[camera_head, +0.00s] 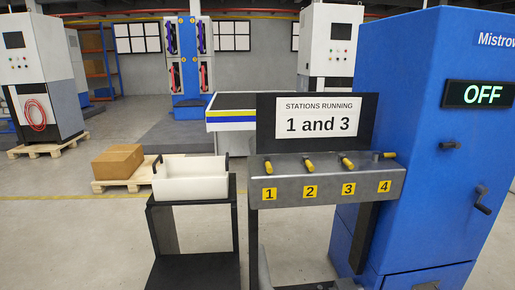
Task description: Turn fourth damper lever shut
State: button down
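The fourth damper lever (388,155) is at the right end of a grey manifold (228,195), above the yellow label 4 (385,186). Its yellow handle lies crosswise, pointing right. The first lever (268,167), second lever (308,163) and third lever (347,162) stand above labels 1, 2 and 3. Their yellow handles point toward the front, in line with the pipes. My gripper does not show clearly; only grey parts, possibly mine, show at the bottom edge.
A sign (318,120) behind the levers reads "STATIONS RUNNING 1 and 3". A blue cabinet (425,130) with a lit OFF display (482,94) stands close on the right. A white bin (190,188) sits on a black stand at the left. Floor is open at lower left.

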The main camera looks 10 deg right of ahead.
aim_at(376, 156)
jog(key=i+j+z, duration=0.3)
jog(key=i+j, duration=0.15)
jog(key=i, duration=0.2)
jog(key=i+j+z, duration=0.35)
jog(key=i+j, duration=0.2)
jog(key=i+j+z, duration=0.3)
jog(key=i+j, duration=0.2)
jog(key=j, duration=0.35)
